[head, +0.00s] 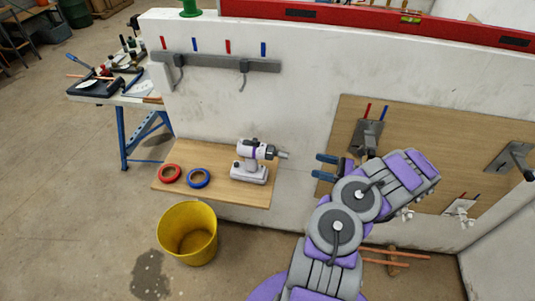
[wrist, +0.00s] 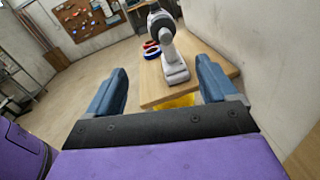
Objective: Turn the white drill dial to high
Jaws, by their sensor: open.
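The white drill (head: 251,162) stands upright on a wooden shelf (head: 228,191), with a grey chuck pointing right and a purple band on its body. In the wrist view the drill (wrist: 173,60) stands ahead of my gripper, in line with the gap between the fingers. The dial cannot be made out clearly in either view. My gripper (head: 323,167) is open and empty, to the right of the drill's chuck and apart from it. Its two blue fingers also show in the wrist view (wrist: 162,88).
A red tape roll (head: 170,173) and a blue tape roll (head: 199,178) lie on the shelf left of the drill. A yellow bucket (head: 187,233) stands on the floor below. A white wall (head: 300,85) rises behind. A cluttered workbench (head: 118,90) is at left.

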